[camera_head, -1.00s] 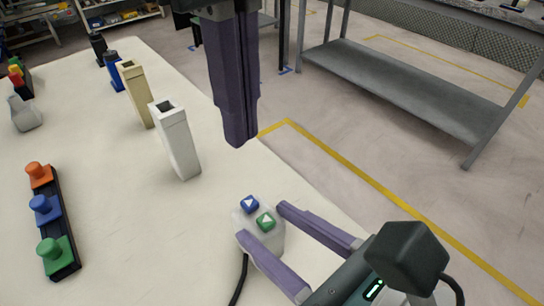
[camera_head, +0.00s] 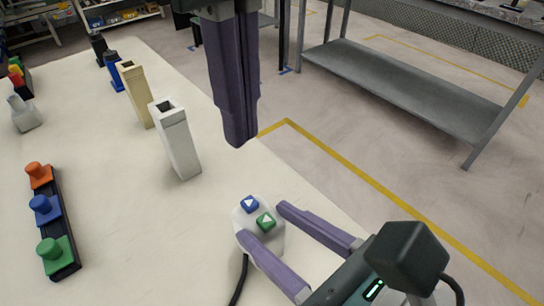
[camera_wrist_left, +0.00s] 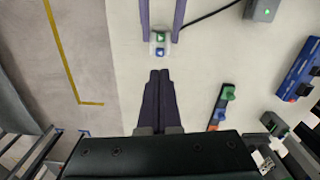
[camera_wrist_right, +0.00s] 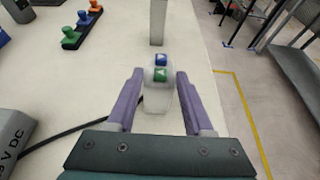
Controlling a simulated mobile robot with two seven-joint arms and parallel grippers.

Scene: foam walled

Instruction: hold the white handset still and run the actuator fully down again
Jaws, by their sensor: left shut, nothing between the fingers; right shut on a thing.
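The white handset (camera_head: 242,221) lies near the table's right edge, with a blue arrow button (camera_head: 250,204) and a green arrow button (camera_head: 265,221) facing up. My right gripper (camera_head: 260,222) is shut on the handset, one finger along each side; the right wrist view shows the handset (camera_wrist_right: 157,99) between its fingers. My left gripper (camera_head: 240,142) is shut and empty, pointing down above and beyond the handset. In the left wrist view its fingers (camera_wrist_left: 160,73) point towards the handset (camera_wrist_left: 160,38), apart from it. I cannot tell which thing is the actuator.
A white upright column (camera_head: 181,145) stands left of my left gripper, a tan one (camera_head: 137,95) behind it. A black bar with orange, blue and green knobs (camera_head: 64,245) lies at the left. A dark cable (camera_head: 240,280) runs from the handset. Bare table lies between.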

